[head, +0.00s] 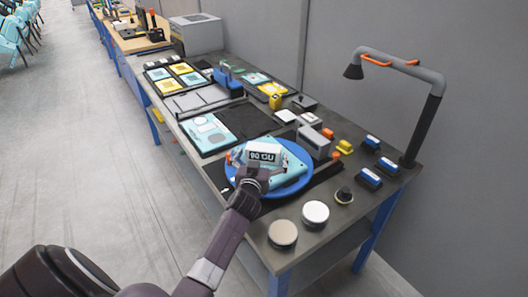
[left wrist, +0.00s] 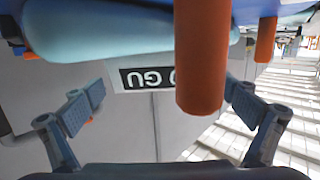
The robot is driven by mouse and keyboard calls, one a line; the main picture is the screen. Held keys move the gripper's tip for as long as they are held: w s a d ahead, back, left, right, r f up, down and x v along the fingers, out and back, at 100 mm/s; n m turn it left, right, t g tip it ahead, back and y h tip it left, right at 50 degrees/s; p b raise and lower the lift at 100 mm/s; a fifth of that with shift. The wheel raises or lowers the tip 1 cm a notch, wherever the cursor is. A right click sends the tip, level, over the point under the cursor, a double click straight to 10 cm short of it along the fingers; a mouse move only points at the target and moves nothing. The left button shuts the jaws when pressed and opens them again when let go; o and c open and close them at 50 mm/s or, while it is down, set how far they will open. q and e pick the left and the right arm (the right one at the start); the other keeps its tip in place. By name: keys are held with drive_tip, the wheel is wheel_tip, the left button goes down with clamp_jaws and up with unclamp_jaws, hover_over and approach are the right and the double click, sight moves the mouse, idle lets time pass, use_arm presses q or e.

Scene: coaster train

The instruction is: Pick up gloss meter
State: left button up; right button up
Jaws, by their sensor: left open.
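A white block with a black display (head: 264,153) sits over a pale blue angular body (head: 286,163) on a round blue disc (head: 300,182). It looks like the gloss meter. The left wrist view shows its display (left wrist: 143,77) upside down, with letters like "GU", partly hidden by an orange cylinder (left wrist: 202,60). My left gripper (head: 253,170) is at the near side of the display block and covers part of the pale blue body. In the left wrist view my left gripper (left wrist: 165,103) is open, its fingers wide apart, with nothing clearly held. My right gripper is not in view.
The grey bench holds a grey box (head: 313,142), blue blocks (head: 370,178), two round pucks (head: 315,213) and a black knob (head: 344,196). A bent lamp (head: 432,105) stands at the right. Panels and trays (head: 205,132) lie farther back.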

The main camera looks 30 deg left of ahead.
use_arm(q)
drive_tip(key=shift+w+a+f, duration=0.1)
drive_tip(key=shift+w+a, duration=0.15)
drive_tip(key=shift+w, duration=0.35)
drive_tip(key=shift+w+a+f, duration=0.1)
drive_tip(key=shift+w+a, duration=0.2)
drive_tip(key=shift+w, duration=0.1)
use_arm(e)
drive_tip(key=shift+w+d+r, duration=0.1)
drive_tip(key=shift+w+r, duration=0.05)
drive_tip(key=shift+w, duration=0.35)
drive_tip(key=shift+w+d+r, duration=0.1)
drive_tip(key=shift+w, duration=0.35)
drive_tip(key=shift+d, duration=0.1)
use_arm(q)
drive_tip(key=c, duration=1.5)
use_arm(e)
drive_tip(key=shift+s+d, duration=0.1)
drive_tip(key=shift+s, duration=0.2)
use_arm(q)
drive_tip(key=shift+r, duration=0.2)
